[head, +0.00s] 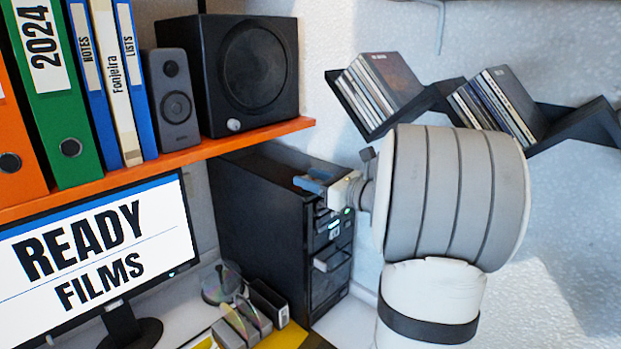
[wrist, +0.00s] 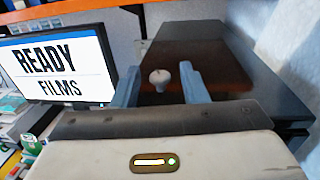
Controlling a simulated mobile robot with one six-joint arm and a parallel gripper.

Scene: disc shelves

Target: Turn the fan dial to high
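A small pale round dial (wrist: 159,79) with a light pointer line shows in the wrist view on a dark tower (wrist: 225,62). In the head view this black tower (head: 262,205) stands under the orange shelf, and the dial is hidden there. My gripper (head: 312,187) is at the tower's upper front edge. In the wrist view my gripper (wrist: 159,72) has its two blue fingers apart, one on each side of the dial. I see gaps between the dial and both fingers. I cannot tell whether the fingers reach as deep as the dial. The dial's setting marks are not readable.
An orange shelf (head: 175,163) above the tower holds binders, a small speaker (head: 174,105) and a large black speaker (head: 250,75) with its own pale knob (head: 234,125). A monitor (head: 100,250) is at left. Discs (head: 222,283) and cases lie below. A zigzag disc rack (head: 440,95) hangs at right.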

